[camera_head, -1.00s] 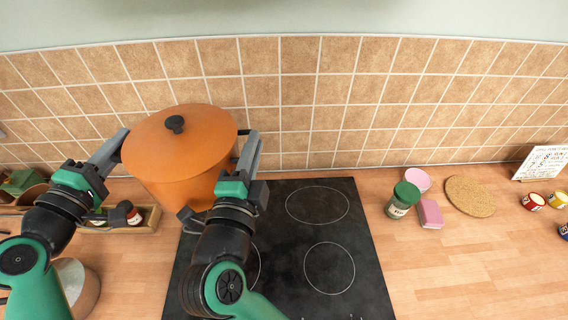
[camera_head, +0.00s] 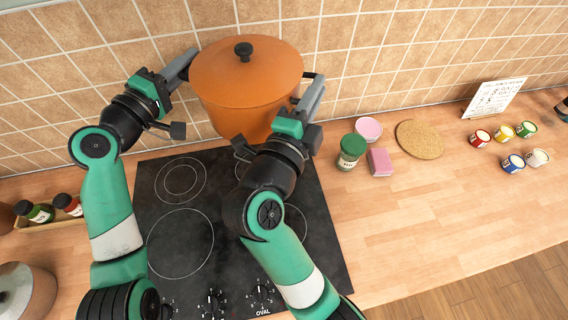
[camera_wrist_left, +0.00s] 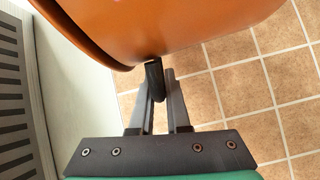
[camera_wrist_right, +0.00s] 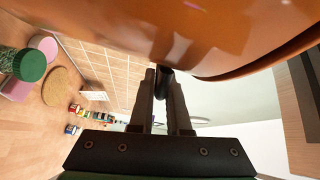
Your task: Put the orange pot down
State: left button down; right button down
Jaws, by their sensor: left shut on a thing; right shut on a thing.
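The orange pot (camera_head: 245,95), lidded with a black knob (camera_head: 243,51), is upright between my grippers at the back of the black hob (camera_head: 180,245). It appears to be held above the hob; its exact height is hard to tell. My left gripper (camera_head: 188,65) is shut on its left handle, a dark handle (camera_wrist_left: 154,80) seen between the fingers in the left wrist view. My right gripper (camera_head: 314,92) is shut on the right handle (camera_wrist_right: 164,83). The back right of the hob is partly hidden by the pot and my right arm.
Right of the hob stand a green-lidded jar (camera_head: 351,150), a pink sponge (camera_head: 380,162), a pink-topped container (camera_head: 368,128) and a cork mat (camera_head: 419,139). Several small tins and a sign (camera_head: 494,97) are further right. A metal pot (camera_head: 25,290) is front left. The tiled wall is close behind.

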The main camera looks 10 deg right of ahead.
pick_arm(q)
jog(key=shift+r, duration=0.25)
pick_arm(e)
jog(key=shift+a+r, duration=0.1)
jog(key=shift+r, duration=0.1)
pick_arm(q)
jog(key=shift+f, duration=0.1)
pick_arm(e)
jog(key=shift+f, duration=0.15)
